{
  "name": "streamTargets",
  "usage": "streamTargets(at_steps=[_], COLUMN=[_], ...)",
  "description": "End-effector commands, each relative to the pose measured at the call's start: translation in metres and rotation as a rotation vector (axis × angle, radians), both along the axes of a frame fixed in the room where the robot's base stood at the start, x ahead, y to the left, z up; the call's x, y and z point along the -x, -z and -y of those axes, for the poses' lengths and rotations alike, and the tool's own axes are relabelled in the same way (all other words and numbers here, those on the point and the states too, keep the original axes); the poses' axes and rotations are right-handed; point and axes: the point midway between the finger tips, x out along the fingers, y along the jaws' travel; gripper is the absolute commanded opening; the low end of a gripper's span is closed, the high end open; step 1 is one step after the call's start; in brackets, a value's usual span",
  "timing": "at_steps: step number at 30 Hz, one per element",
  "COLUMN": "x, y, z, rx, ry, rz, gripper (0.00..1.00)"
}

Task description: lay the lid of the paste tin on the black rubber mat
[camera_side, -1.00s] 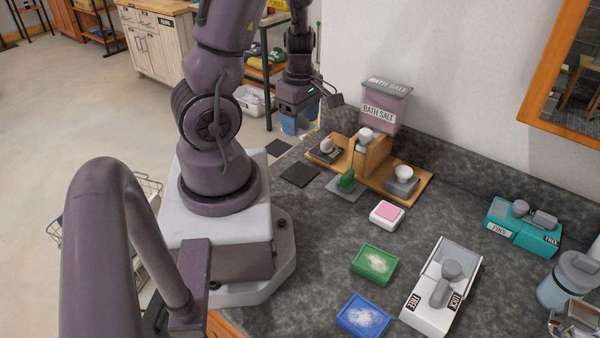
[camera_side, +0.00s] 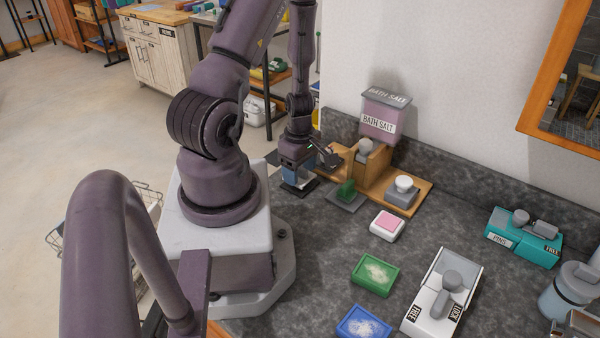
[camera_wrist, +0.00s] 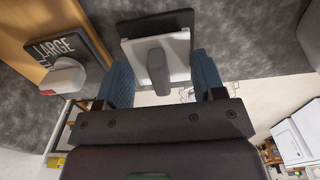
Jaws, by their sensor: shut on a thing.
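My gripper (camera_wrist: 162,82) has its blue fingers on both sides of a light grey square lid (camera_wrist: 180,68) with a darker grey knob, and is shut on it. In the side view my gripper (camera_side: 294,180) is low over the counter at the left end of the wooden stand, and the lid is hardly visible there. The black rubber mat (camera_side: 305,189) lies beneath the gripper. In the wrist view the mat (camera_wrist: 131,26) shows beyond the lid, partly covered by it. I cannot tell whether the lid touches the mat. I cannot pick out the paste tin.
A wooden stand (camera_side: 419,195) with knobbed blocks is close on the right. A black block marked LARGE (camera_wrist: 65,50) shows in the wrist view. A green piece on a grey plate (camera_side: 346,190) stands nearby. A bath salt box (camera_side: 379,121) is behind. Several small boxes stand in front.

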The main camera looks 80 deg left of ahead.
Motion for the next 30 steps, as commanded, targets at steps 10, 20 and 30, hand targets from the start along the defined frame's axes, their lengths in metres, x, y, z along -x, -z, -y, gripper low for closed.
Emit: streamTargets(at_steps=[10,20,30], x=[-0.0006,-0.0006,-0.0006], y=[0.0124,0.0150,0.0106], z=[0.0004,0.0005,0.0002], rx=[0.000,0.001,-0.002], ry=[-0.001,-0.001,0.000], rz=[0.003,0.002,0.002], gripper=[0.40,0.88,0.88])
